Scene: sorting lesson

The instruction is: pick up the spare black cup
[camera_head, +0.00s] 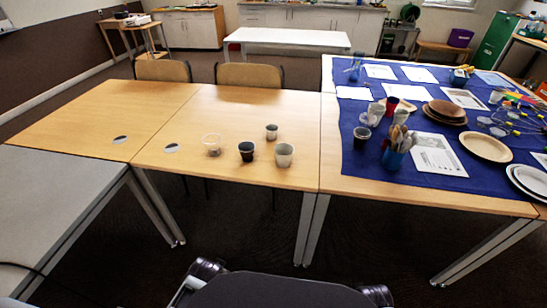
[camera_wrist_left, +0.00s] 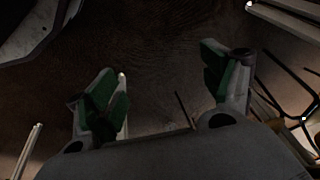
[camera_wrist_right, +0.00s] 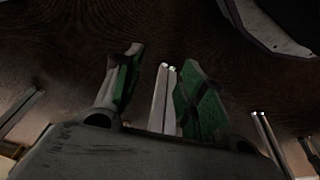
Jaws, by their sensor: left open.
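A black cup (camera_head: 246,151) stands upright on the wooden table (camera_head: 195,163), among several other cups. A white or pale grey cup (camera_head: 284,155) is just right of it, a clear cup (camera_head: 212,145) is to its left, and a small grey cup (camera_head: 271,132) is behind it. A second dark cup (camera_head: 361,138) stands on the blue cloth. My left gripper (camera_wrist_left: 160,75) is open and empty over dark floor. My right gripper (camera_wrist_right: 160,76) is also open and empty over floor. Neither gripper shows in the head view.
The blue cloth (camera_head: 365,179) to the right holds more cups, a utensil holder (camera_head: 393,158), plates (camera_head: 487,146) and papers. Two chairs (camera_head: 248,76) stand behind the wooden table. A grey table (camera_head: 60,200) is at the left. The wooden table's left part is mostly clear.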

